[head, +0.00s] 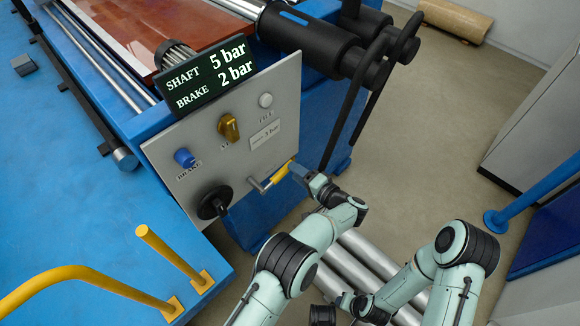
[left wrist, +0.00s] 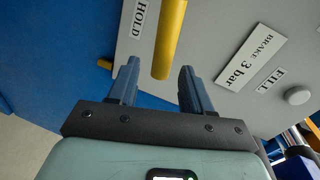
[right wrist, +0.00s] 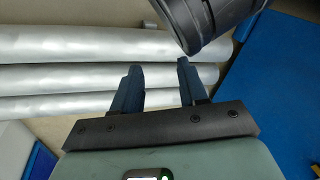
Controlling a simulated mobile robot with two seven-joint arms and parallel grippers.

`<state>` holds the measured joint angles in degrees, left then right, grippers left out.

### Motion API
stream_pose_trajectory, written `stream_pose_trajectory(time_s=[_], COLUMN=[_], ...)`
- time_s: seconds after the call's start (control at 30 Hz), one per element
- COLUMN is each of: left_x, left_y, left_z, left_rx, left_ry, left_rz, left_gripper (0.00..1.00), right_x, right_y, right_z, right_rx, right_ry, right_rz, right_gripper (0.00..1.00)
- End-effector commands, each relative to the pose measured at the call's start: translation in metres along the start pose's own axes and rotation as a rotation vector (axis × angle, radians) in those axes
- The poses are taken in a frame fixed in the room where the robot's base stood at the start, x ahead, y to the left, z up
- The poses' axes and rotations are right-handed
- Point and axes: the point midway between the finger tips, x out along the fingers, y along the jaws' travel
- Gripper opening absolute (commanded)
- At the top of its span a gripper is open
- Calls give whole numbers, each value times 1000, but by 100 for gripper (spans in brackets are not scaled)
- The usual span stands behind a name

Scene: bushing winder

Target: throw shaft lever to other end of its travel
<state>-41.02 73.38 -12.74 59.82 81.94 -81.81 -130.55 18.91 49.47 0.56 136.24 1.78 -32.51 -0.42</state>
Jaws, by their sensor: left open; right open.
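The shaft lever (head: 280,173) has a yellow handle on a grey pivot at the lower right of the grey control panel (head: 207,142). Its handle slants up and to the right in the head view. My left gripper (head: 298,170) is open at the handle's free end. In the left wrist view the yellow handle (left wrist: 169,40) comes down from the top, its end between the two fingertips (left wrist: 160,68), with gaps on both sides. My right gripper (right wrist: 156,72) is open and empty, above silver rollers (right wrist: 60,76) in its wrist view.
The panel also bears a blue knob (head: 184,158), a yellow knob (head: 229,127), a white button (head: 265,100) and a black handwheel (head: 214,203). A display (head: 208,77) reads SHAFT 5 bar, BRAKE 2 bar. A yellow rail (head: 75,273) stands at lower left.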

Motion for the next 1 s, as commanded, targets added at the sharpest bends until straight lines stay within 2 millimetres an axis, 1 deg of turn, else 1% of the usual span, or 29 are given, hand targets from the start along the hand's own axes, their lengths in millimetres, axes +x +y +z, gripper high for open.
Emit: stream_pose_trajectory(time_s=[0.03,0.2,0.3,0.4,0.6,1.0], left_x=[-15,-52,-69,-80,-89,-89], left_y=[-2,-1,-1,0,1,1], left_z=[-1,-1,0,0,1,0], left_rx=[3,2,3,3,3,2], left_ry=[4,3,2,1,-1,0], left_rz=[1,0,1,1,1,1], left_gripper=[49,49,49,49,49,49], right_x=[-6,-16,-20,-22,-23,-22], right_y=[-5,-16,-20,-20,-20,-20], right_z=[-6,-19,-24,-17,-14,-14], right_rx=[-5,-16,-20,-20,-20,-20], right_ry=[19,61,77,59,49,48], right_rz=[-9,-29,-36,-35,-35,-35], right_gripper=[43,43,43,43,43,43])
